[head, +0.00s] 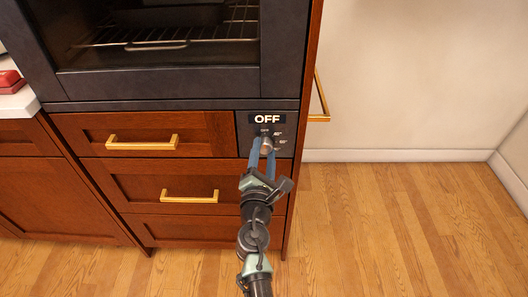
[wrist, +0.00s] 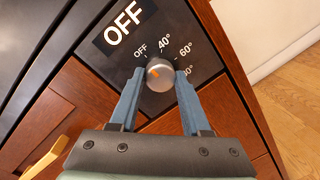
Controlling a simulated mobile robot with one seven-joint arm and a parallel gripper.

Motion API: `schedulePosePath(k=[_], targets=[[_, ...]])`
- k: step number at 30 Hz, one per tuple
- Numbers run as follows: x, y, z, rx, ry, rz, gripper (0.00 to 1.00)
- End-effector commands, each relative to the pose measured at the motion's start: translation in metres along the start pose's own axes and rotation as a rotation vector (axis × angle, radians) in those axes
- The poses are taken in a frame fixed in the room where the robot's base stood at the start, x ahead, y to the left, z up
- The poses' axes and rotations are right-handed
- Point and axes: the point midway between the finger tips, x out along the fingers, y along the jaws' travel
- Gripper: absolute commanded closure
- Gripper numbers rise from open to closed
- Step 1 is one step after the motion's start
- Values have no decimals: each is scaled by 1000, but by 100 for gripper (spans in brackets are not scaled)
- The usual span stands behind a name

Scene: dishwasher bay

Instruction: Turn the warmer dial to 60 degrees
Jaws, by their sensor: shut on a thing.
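The warmer dial (wrist: 160,70) is a round grey knob on a dark panel, with an orange mark on the left part of its face. Printed around it are OFF, 40°, 60° and a partly hidden 80°. The display (wrist: 125,24) above it reads OFF, also in the head view (head: 267,119). My gripper (wrist: 160,78) has its two blue fingers on either side of the dial, shut on it. In the head view, my gripper (head: 263,149) reaches up to the dial (head: 266,144) and covers part of it.
Wooden drawers with gold handles (head: 142,142) lie left of and below the panel. A dark oven (head: 160,82) is above. A gold handle (head: 321,98) sticks out at the right side of the cabinet. The wooden floor (head: 380,235) at right is clear.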

Motion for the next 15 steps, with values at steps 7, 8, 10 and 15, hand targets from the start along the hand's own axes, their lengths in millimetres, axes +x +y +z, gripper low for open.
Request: schedulePosePath(k=[7, 8, 10, 15], targets=[[0, 0, 0, 15, 1, -2, 100], [0, 0, 0, 21, 1, -2, 100], [0, 0, 0, 42, 2, -4, 100], [0, 0, 0, 133, 8, -10, 100]])
